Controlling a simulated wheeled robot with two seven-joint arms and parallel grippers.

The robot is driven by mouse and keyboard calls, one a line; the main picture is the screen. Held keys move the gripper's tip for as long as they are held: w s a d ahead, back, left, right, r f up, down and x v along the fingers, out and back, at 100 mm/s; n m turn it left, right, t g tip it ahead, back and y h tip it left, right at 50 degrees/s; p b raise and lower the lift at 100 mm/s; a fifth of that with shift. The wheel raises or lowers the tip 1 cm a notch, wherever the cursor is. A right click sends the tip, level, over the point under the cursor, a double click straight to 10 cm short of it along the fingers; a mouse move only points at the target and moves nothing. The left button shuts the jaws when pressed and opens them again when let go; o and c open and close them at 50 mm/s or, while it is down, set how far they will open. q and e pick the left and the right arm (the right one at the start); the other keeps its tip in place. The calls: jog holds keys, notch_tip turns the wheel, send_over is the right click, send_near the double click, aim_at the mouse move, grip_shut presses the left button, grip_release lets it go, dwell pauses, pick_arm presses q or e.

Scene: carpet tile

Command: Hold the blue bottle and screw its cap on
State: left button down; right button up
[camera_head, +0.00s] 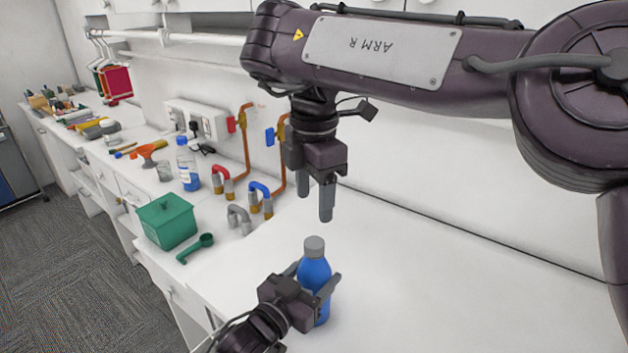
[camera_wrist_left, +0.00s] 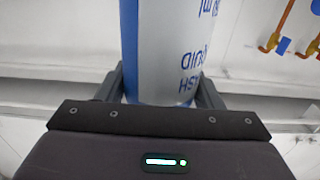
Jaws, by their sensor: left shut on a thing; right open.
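The blue bottle (camera_head: 315,275) stands upright on the white counter in the head view. A grey cap (camera_head: 314,246) sits on its top; I cannot tell whether it is tight. My left gripper (camera_head: 317,281) is shut around the bottle's body from the lower left. In the left wrist view the bottle (camera_wrist_left: 165,50), blue with a white label, is between the two fingers of that gripper (camera_wrist_left: 165,88). My right gripper (camera_head: 317,203) is open and empty, pointing down above the bottle and apart from the cap.
A green box (camera_head: 167,222) and a green scoop (camera_head: 195,248) lie left of the bottle. Behind are a clear bottle with blue liquid (camera_head: 188,168) and copper pipes (camera_head: 281,155) with red and blue handles. The counter right of the bottle is clear.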

aim_at(304, 287)
jog(key=shift+r, duration=1.4)
pick_arm(q)
jog(key=shift+c, duration=1.5)
grip_release()
pick_arm(e)
jog(key=shift+f, duration=0.1)
pick_arm(q)
jog(key=shift+s+a+f, duration=0.15)
jog(key=shift+s+a, duration=0.05)
jog(key=shift+s, duration=0.1)
jog(key=b+v, duration=0.3)
jog(key=v, duration=0.3)
jog(key=shift+s+a, duration=0.15)
jog(key=shift+a, duration=0.05)
jog(key=shift+s+a, duration=0.2)
jog(key=shift+s, duration=0.1)
pick_arm(e)
notch_tip(304, 287, down, 3)
jog(key=shift+r, duration=0.1)
